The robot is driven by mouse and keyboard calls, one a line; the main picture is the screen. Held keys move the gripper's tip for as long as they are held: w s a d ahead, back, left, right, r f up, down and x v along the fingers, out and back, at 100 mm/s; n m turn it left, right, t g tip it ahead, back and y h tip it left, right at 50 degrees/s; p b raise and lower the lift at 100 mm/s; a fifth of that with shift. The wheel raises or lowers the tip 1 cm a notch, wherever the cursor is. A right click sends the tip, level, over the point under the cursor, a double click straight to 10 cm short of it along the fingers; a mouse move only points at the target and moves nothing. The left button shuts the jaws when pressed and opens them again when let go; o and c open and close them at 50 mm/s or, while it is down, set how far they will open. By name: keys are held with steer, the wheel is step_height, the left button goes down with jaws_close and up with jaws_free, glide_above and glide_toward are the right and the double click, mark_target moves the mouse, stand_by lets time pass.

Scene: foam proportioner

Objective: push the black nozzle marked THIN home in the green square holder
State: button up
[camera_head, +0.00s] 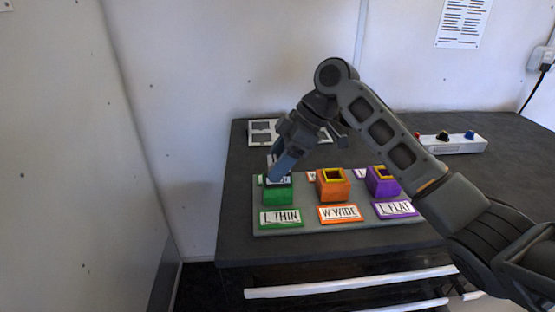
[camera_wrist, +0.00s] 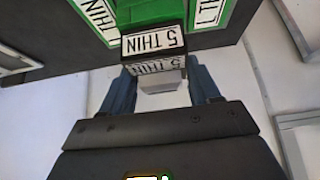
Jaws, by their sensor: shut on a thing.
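The green square holder (camera_head: 278,195) stands at the left of a row of three on a grey board. The black nozzle (camera_wrist: 180,42) has a white label reading "5 THIN" and shows in the wrist view at the green holder (camera_wrist: 147,14). A paler part, also labelled "5 THIN", lies between my fingers. My gripper (camera_head: 279,168) is directly above the green holder, pointing down, and shut on the nozzle; it also shows in the wrist view (camera_wrist: 162,88). The nozzle's lower end is hidden, so I cannot tell how deep it sits.
An orange holder (camera_head: 333,190) and a purple holder (camera_head: 383,185) stand to the right on the grey board (camera_head: 340,227). Cards lie in front. A white frame (camera_head: 262,129) lies behind, and a pale box with coloured knobs (camera_head: 462,145) at the back right.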

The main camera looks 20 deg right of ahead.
steer(key=o, duration=1.3)
steer(key=shift+f, duration=0.1)
steer(key=shift+o, duration=0.2)
steer(key=shift+r+p, duration=2.4)
steer(key=shift+r, duration=0.65)
